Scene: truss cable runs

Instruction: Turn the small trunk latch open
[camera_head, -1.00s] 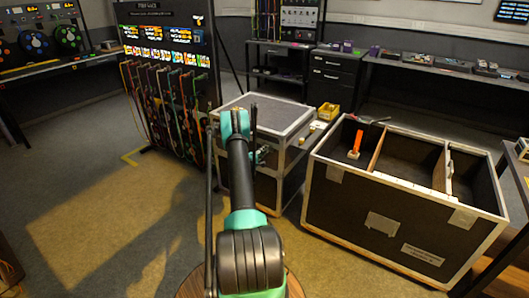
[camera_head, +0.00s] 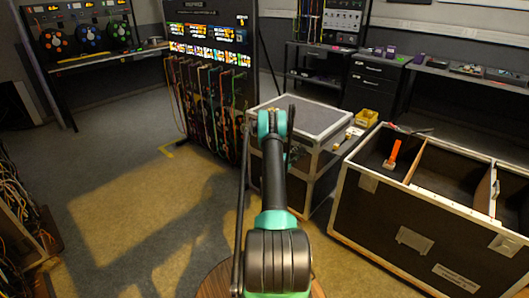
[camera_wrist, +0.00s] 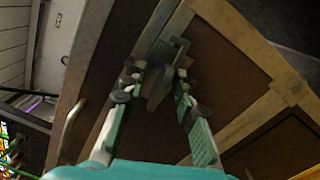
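The small trunk (camera_head: 318,117) is a closed dark case with pale metal edges, behind my arm in the head view. In the wrist view its brown side panel (camera_wrist: 230,62) fills the middle. A grey metal latch (camera_wrist: 158,86) sits on it, at a slant in the picture. My gripper (camera_wrist: 155,77) has its two teal fingers apart, one on each side of the latch. I cannot tell whether the fingers touch it. In the head view my arm hides the latch and most of the gripper.
A large open trunk (camera_head: 385,232) with dividers and an orange-handled tool (camera_head: 392,154) stands at the right. A cable rack (camera_head: 208,100) stands behind on the left. A yellow bin (camera_head: 367,117) is behind the small trunk.

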